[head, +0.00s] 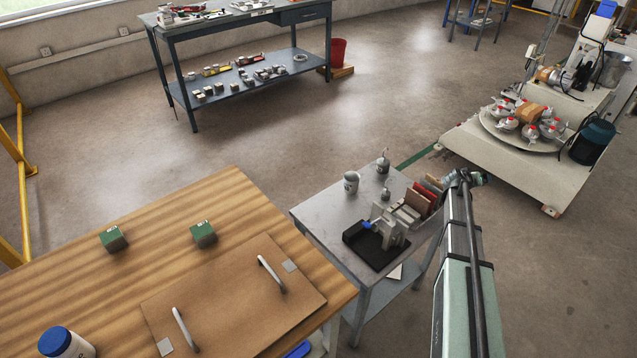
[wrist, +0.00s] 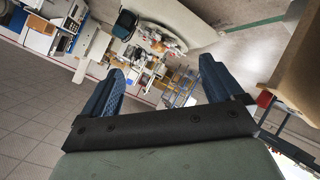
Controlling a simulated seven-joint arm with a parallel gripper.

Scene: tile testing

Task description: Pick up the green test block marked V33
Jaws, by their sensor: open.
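Two green-topped blocks rest on the wooden table (head: 60,270) in the head view. The left block (head: 113,238) and the right block (head: 203,233) stand apart, each with a small pale marking on top. The markings are too small to read, so I cannot tell which is V33. In the wrist view my gripper (wrist: 160,84) is open, its two blue-padded fingers wide apart with nothing between them. It is tilted out toward the room, and no green block shows there. I cannot make out the fingers in the head view.
A brown board (head: 235,300) with two handles lies in front of the blocks. A blue-lidded jar (head: 66,343) stands at the front left. A grey side table (head: 330,212) with instruments is beside my arm. A polishing machine (head: 535,165) stands at the right.

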